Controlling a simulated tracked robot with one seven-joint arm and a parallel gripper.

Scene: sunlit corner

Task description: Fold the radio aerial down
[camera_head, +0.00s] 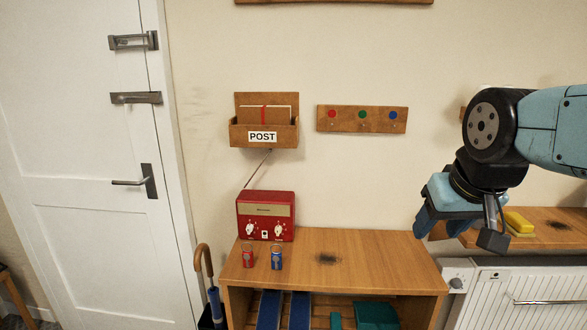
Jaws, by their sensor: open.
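The red radio (266,216) stands upright on the left part of the wooden cabinet top. Its thin aerial (257,169) is raised, slanting up and to the right from the radio's left top edge. The aerial's tip is near the underside of the POST box. My gripper (460,236) is at the right, well apart from the radio and aerial. It hangs in front of the wall near the cabinet's right end, open, with nothing visible in it.
The POST letter box (264,130) hangs just above the aerial. Red (248,256) and blue (276,257) cans stand before the radio. The cabinet top (370,262) is clear to the right, with a dark mark. A yellow block (519,223) lies on the right shelf, above a radiator (530,290).

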